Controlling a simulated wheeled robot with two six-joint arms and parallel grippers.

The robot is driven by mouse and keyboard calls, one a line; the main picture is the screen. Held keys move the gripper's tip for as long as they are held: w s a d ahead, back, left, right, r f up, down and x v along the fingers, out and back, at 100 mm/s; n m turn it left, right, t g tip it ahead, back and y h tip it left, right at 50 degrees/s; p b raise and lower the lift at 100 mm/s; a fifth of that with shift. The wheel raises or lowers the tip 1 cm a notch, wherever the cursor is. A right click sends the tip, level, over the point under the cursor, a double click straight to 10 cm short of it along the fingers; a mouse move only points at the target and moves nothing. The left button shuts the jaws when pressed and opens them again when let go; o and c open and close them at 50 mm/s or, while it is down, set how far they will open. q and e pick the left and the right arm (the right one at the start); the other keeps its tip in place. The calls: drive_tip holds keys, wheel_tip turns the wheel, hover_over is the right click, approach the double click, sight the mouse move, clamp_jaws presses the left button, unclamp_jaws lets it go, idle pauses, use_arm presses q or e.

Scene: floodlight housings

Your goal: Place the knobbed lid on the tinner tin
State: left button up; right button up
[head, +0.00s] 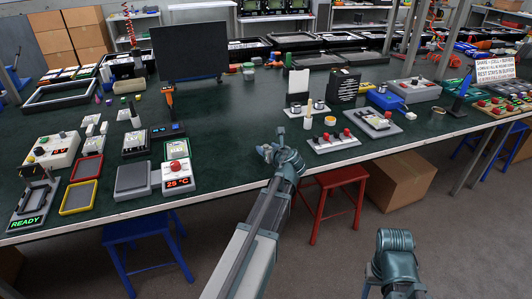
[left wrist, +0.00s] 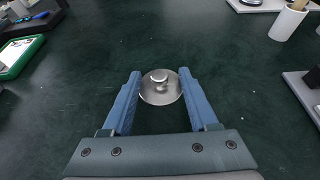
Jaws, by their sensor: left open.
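The knobbed lid (left wrist: 160,85) is a round, shiny metal disc with a small knob on top. It lies on the dark green bench top in the left wrist view. My left gripper (left wrist: 155,90) is open, with one blue finger on each side of the lid; I cannot tell whether they touch it. In the head view my left gripper (head: 270,152) is over the bench's front edge area and hides the lid. I cannot tell which small container is the tinner tin. Of my right arm only a part shows at the lower right, without fingertips.
A white cup with a stick (left wrist: 287,22) stands ahead to the right. A grey tray with red-knobbed parts (head: 331,141) lies right of the gripper. A temperature unit (head: 177,176) is to the left. Bare bench top (head: 225,140) lies between. A red stool (head: 338,180) stands below.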

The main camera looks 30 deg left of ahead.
use_arm(q)
clamp_jaws()
idle(0.5)
drive_tip(key=shift+r+p, duration=0.75)
wheel_tip(320, 180, up, 3)
drive_tip(key=p, duration=0.3)
drive_tip(key=shift+s+d+f+b, duration=0.15)
drive_tip(key=shift+s+d, duration=0.15)
drive_tip(key=shift+d, duration=0.3)
drive_tip(key=shift+s+d+f+b, duration=0.15)
drive_tip(key=shift+s+d, duration=0.1)
drive_tip(key=shift+d, duration=0.3)
drive_tip(key=s+d+r+p, duration=0.1)
drive_tip(key=s+d, duration=0.4)
drive_tip(key=d, duration=0.7)
drive_tip(key=shift+d, duration=0.25)
drive_tip(key=shift+r, duration=0.2)
